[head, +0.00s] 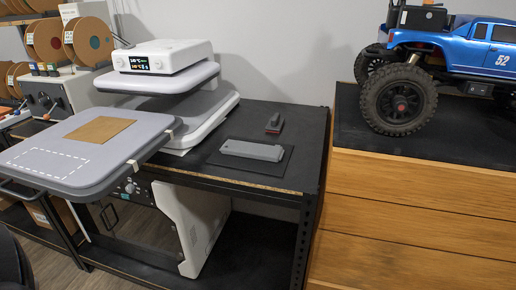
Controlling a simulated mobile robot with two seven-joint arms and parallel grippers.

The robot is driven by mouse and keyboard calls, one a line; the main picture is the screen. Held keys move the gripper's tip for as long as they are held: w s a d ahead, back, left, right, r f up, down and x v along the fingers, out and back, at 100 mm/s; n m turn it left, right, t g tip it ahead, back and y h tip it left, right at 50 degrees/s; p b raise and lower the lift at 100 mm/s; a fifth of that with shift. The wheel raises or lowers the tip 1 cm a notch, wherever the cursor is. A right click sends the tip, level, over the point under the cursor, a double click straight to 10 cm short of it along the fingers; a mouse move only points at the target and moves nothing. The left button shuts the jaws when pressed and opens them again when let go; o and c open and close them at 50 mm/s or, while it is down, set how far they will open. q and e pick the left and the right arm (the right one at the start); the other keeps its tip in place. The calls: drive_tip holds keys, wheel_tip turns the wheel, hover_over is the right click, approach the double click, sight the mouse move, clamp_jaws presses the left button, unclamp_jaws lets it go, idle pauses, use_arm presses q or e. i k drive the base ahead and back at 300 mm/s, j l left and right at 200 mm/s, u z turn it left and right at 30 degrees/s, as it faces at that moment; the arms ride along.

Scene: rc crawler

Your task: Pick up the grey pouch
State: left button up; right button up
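A grey, low, elongated object (252,150) lies on a thin dark mat (283,172) on the black table, right of the white machine. It is the closest match to the grey pouch, but its shape looks blocky and I cannot tell if it is soft. Nothing holds it, and its top is uncovered. Neither my left nor my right gripper is in view.
A small dark and red item (274,123) sits behind the grey object. A press-like machine (168,57) stands left, with a grey board (70,165) jutting out. A blue truck (470,50) stands on a wooden cabinet (410,210) at right.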

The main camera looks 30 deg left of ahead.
sight(272, 153)
drive_tip(key=i+l, duration=0.2)
drive_tip(key=l, duration=0.15)
drive_tip(key=i+l+u, duration=0.1)
drive_tip(key=l, duration=0.2)
drive_tip(key=i+u, duration=0.1)
drive_tip(key=u, duration=1.25)
